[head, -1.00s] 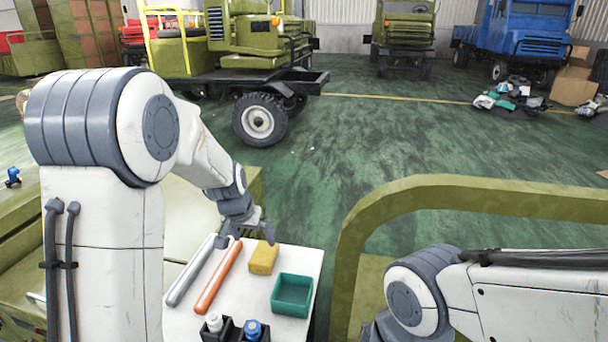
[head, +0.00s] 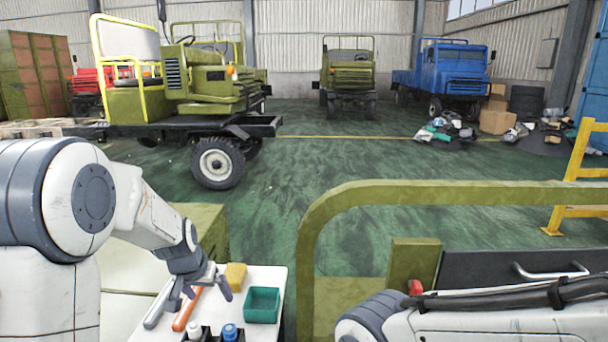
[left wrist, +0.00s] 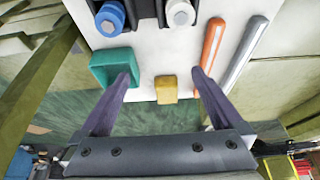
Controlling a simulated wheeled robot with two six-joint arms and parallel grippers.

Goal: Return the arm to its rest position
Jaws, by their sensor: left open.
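My left gripper (head: 204,294) is open and empty above the white table in the head view. In the left wrist view its spread fingers (left wrist: 161,76) frame a yellow block (left wrist: 166,90), which lies on the table below and apart from them. In the head view the yellow block (head: 236,275) sits just behind the gripper, left of a green bin (head: 262,305). My right arm shows at the lower right of the head view; its gripper is out of view.
An orange bar (head: 187,310) and a grey bar (head: 158,307) lie on the white table (head: 274,274). A black holder (left wrist: 146,10) has a white-capped bottle (left wrist: 180,12) and a blue-capped one (left wrist: 110,18). An olive frame (head: 306,240) stands right of the table.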

